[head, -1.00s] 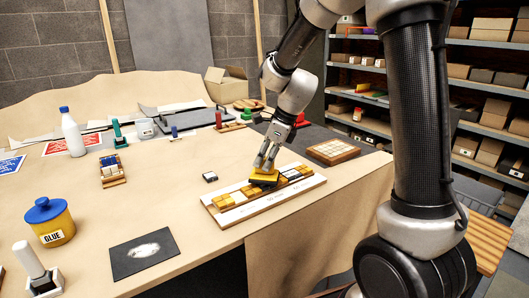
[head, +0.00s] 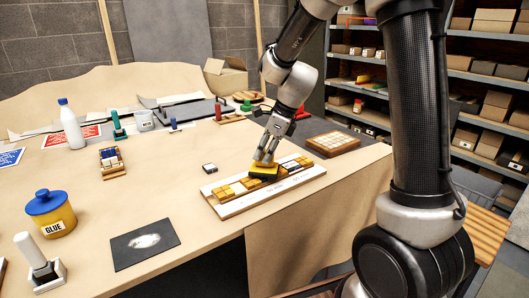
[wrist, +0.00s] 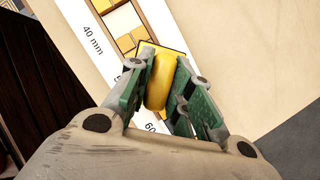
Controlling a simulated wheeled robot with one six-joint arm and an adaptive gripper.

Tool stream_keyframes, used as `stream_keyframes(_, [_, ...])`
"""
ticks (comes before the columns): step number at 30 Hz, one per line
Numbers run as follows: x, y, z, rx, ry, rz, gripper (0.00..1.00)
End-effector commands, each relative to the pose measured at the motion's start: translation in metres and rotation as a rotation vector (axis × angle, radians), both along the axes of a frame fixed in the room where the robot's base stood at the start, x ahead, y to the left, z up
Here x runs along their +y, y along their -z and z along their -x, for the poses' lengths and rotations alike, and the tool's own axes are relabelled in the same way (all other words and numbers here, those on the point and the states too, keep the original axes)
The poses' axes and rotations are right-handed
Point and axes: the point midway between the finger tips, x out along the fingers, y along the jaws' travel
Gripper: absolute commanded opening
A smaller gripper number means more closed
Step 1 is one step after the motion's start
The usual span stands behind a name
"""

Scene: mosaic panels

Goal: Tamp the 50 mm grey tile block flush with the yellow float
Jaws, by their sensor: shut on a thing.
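My gripper (head: 265,158) is shut on the yellow float (head: 264,168), which has a dark underside. The wrist view shows the float's rounded yellow handle (wrist: 160,82) between my green-padded fingers. The float is over the middle of the mosaic panel (head: 240,208), a long pale board with tan, yellow and white tile blocks. Whether it touches the blocks I cannot tell. The panel's edge has printed size marks; "40 mm" is readable in the wrist view and a mark near the float is partly covered. I cannot make out the 50 mm grey tile block; the float and fingers hide that part.
A glue jar (head: 50,214) and dark mat (head: 146,242) are at the front left. Bare table lies around the panel.

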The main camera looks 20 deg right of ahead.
Motion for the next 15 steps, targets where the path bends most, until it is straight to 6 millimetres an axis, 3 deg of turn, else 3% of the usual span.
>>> stream_keyframes(15, [0.0,0.0062,-0.0002,0.0,0.001,0.0,0.02])
